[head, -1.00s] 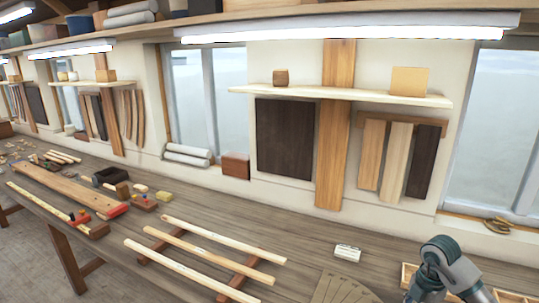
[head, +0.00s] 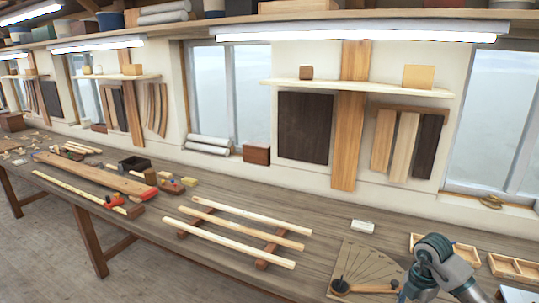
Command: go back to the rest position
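One of my arms shows at the lower right in the head view, over the right part of the long wooden workbench (head: 215,173). Only its grey-green joint and links are in the picture. The fingertips of that arm are below the frame edge. My other arm is not in view. Neither gripper shows, so I cannot see whether either holds anything.
Three wooden strips (head: 236,236) lie across two supports on the bench. Compartment trays (head: 515,267) and a small white box (head: 362,226) are nearby. A plank (head: 95,174) lies farther left.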

